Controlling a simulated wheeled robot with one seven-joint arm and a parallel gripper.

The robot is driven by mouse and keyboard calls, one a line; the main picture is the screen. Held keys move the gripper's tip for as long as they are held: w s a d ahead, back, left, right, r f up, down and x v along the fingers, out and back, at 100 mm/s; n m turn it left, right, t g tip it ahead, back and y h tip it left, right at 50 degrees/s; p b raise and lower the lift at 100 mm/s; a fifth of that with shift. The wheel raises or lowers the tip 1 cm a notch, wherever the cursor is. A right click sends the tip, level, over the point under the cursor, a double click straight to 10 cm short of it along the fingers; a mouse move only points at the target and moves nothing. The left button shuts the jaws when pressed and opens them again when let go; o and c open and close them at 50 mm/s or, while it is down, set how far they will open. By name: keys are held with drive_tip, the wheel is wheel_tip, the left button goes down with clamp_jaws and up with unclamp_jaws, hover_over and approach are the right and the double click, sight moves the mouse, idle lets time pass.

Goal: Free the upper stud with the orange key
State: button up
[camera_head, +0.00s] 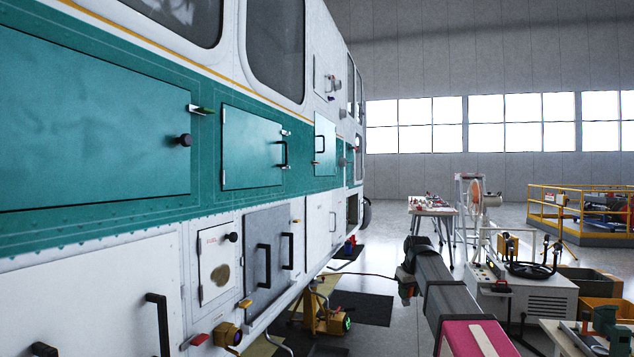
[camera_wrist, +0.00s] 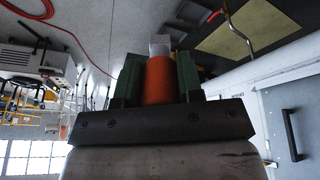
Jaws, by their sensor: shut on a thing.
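In the wrist view my gripper (camera_wrist: 158,78) is shut on the orange key (camera_wrist: 159,82). The key has an orange cylindrical grip and a pale grey block-like tip that points away from my palm. The dark green fingers press on it from both sides, and the tip touches nothing that I can see. In the head view my arm reaches out on the right, clear of the helicopter's side; the key cannot be made out there. I cannot tell which fitting on the helicopter is the upper stud.
The helicopter's side (camera_head: 90,130) fills the left, with panels, black handles and latches. A small white panel (camera_head: 215,262) has a black knob. A yellow-based device (camera_head: 322,315) stands under it. At right are a wheeled cart (camera_head: 525,300), a table (camera_head: 432,209) and a yellow-railed platform (camera_head: 590,235).

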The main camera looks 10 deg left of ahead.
drive_tip(key=w+a+r+n+t+y, duration=0.1)
drive_tip(key=w+a+r+n+y, duration=0.5)
drive_tip(key=a+r, duration=0.55)
drive_tip(key=w+a+r+n+t+y, duration=0.1)
drive_tip(key=w+a+r+n+y, duration=0.25)
drive_tip(key=w+a+r, duration=0.75)
drive_tip(key=a+r+n+g+y, duration=0.1)
drive_tip(key=a+r, duration=0.4)
drive_tip(key=r, duration=0.6)
drive_tip(key=a+r+n+g+y, duration=0.1)
drive_tip(key=a+r+y, duration=0.3)
drive_tip(key=r, duration=0.6)
drive_tip(key=a+r+n+g+y, duration=0.1)
drive_tip(key=a+r+g+y, duration=0.1)
drive_tip(key=a+r, duration=0.4)
drive_tip(key=shift+s+a+r+n, duration=0.25)
drive_tip(key=shift+a+r+n, duration=0.1)
drive_tip(key=shift+r, duration=2.45)
drive_tip(key=shift+w+a+f+g, duration=0.1)
drive_tip(key=shift+a+g, duration=0.05)
drive_tip(key=shift+a, duration=0.75)
drive_tip(key=shift+w+a+g, duration=0.1)
drive_tip(key=shift+a+g, duration=0.05)
drive_tip(key=shift+a, duration=0.7)
